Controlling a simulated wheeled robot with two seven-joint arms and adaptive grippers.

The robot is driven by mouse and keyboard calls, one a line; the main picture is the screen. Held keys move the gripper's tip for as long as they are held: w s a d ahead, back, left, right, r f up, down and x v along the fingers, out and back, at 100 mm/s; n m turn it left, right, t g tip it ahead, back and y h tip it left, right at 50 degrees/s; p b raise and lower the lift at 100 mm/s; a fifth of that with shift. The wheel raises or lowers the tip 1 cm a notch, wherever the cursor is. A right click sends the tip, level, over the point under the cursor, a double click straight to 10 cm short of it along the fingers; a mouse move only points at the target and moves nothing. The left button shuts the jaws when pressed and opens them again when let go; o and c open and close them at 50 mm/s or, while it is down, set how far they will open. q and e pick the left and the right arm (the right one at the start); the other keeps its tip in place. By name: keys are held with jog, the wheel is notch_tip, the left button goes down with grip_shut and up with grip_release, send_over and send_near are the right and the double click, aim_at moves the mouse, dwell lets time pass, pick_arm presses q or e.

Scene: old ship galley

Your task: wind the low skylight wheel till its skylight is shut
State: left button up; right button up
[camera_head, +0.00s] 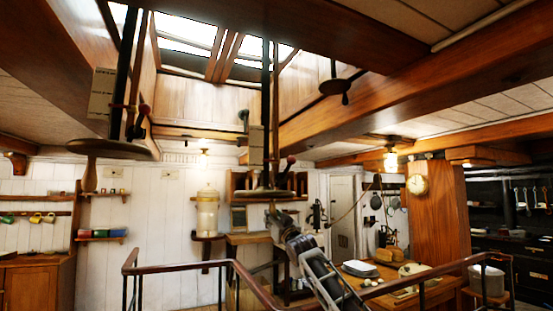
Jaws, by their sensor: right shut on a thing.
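A round wooden wheel (262,194) hangs on a dark vertical rod (265,110) in the middle of the head view, lower in the picture than the other wheels. My right gripper (274,214) is just under its rim, shut on the wheel's handle, which the fingers mostly hide. My right arm reaches up to it from below. The skylight (190,38) is overhead, with bright panes and wooden bars. Whether its panes are open or shut is hard to tell. My left gripper is not in view.
A second wheel (120,151) with a knob handle (89,179) hangs at left. A smaller, dark wheel (338,87) hangs farther right. A railing (190,263) stands below. A table (400,274) with bread and a wooden post (438,215) are at right.

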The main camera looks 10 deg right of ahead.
dwell(0.3)
jog(key=shift+s+d+f+b, duration=0.1)
jog(key=shift+s+d+b, duration=0.3)
jog(key=shift+b, duration=0.3)
jog(key=s+d, duration=0.1)
jog(key=d+b, duration=0.1)
jog(key=s+d, duration=0.1)
jog(key=shift+s+r+b, duration=0.25)
jog(key=shift+s+b, duration=0.05)
jog(key=shift+s, duration=0.05)
jog(key=shift+r, duration=0.1)
